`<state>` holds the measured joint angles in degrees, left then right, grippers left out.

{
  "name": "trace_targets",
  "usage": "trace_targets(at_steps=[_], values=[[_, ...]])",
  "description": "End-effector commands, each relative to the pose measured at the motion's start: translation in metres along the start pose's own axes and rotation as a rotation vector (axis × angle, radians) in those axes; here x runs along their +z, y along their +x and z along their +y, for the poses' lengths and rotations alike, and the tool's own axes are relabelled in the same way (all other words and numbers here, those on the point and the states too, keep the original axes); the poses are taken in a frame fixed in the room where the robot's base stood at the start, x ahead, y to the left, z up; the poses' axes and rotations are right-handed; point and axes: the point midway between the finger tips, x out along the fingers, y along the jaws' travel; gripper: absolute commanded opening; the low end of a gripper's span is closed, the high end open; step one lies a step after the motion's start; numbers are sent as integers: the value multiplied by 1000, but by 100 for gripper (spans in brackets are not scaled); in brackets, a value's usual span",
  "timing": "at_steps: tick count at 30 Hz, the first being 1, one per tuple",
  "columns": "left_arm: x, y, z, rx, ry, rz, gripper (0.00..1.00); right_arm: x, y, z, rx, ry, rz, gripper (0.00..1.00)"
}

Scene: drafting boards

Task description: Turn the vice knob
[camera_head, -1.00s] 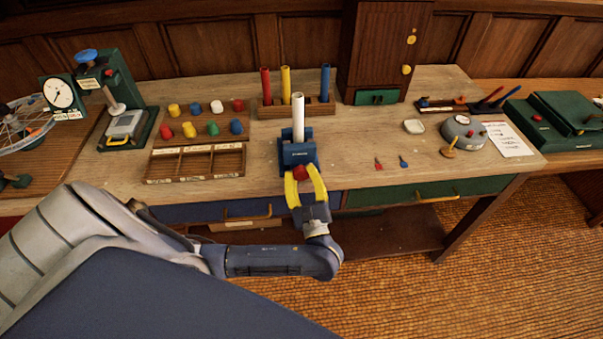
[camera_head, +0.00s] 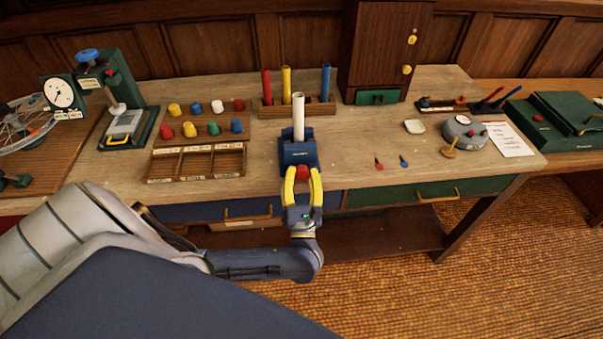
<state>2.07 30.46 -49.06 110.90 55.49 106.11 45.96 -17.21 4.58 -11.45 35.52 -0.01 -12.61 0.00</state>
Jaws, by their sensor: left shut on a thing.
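The blue vice (camera_head: 298,151) stands at the front edge of the wooden bench, near the middle of the view. A white tube (camera_head: 299,115) stands upright in it. The red vice knob (camera_head: 302,171) is on the vice's front side, facing me. My left gripper (camera_head: 302,176), with yellow fingers, reaches up to it from below and is shut on the knob, one finger on each side. The fingers partly cover the knob. My right gripper does not show.
A rack with red, yellow and blue tubes (camera_head: 326,84) stands behind the vice. Coloured caps and an empty divided tray (camera_head: 196,162) lie to the left. Small red and blue pieces, a white dish (camera_head: 414,126) and a grey round device (camera_head: 464,132) are to the right.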

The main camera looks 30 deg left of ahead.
Motion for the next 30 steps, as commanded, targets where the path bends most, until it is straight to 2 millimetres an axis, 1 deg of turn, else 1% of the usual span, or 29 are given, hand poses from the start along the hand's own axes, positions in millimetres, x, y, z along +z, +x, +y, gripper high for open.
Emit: trace_targets(at_steps=[1,16,17,20,27,30], values=[[4,3,1,1,5,-11,5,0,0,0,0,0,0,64],[5,4,1,-4,19,-13,5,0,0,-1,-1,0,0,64],[5,4,1,-4,19,-13,39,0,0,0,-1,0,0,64],[4,3,1,-5,19,-11,50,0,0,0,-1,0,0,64],[2,1,0,-7,20,-5,51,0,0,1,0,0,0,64],[1,-3,0,-8,21,-3,51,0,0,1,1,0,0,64]])
